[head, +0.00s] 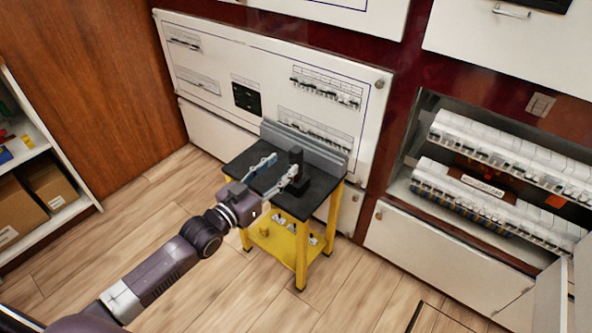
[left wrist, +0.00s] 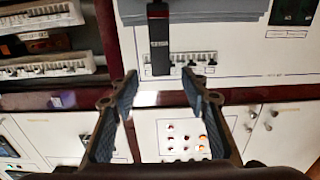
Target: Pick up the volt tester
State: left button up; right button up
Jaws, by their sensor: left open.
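The volt tester, a dark upright block (head: 296,158), stands on the black top of a small yellow cart (head: 262,188), near its grey back rail. In the left wrist view the tester (left wrist: 159,40) is a black bar with a small label, at the top middle. My left gripper (head: 281,167) is open over the cart top, its fingers pointing toward the rail. One finger partly overlaps the tester's lower part in the head view. In the left wrist view nothing shows between the fingertips (left wrist: 161,84), and the tester lies beyond them. My right gripper is not in view.
The grey rail (head: 310,148) runs along the cart's back edge, close to the white wall panel (head: 225,60). Small items sit on the cart's yellow lower shelf. Breaker rows (head: 470,200) are at the right, a shelf with boxes (head: 48,185) at the left.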

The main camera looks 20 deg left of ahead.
aim_at(293, 155)
pick_arm(q)
jog(key=x, duration=0.2)
jog(key=shift+w, duration=0.25)
jog(key=b+x, duration=0.1)
jog(key=x, duration=0.3)
jog(key=shift+r, duration=0.2)
jog(key=shift+w+d+b, duration=0.15)
jog(key=shift+w+b, duration=0.15)
jog(key=shift+w, duration=0.15)
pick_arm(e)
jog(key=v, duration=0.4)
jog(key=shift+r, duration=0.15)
pick_arm(q)
grip_shut()
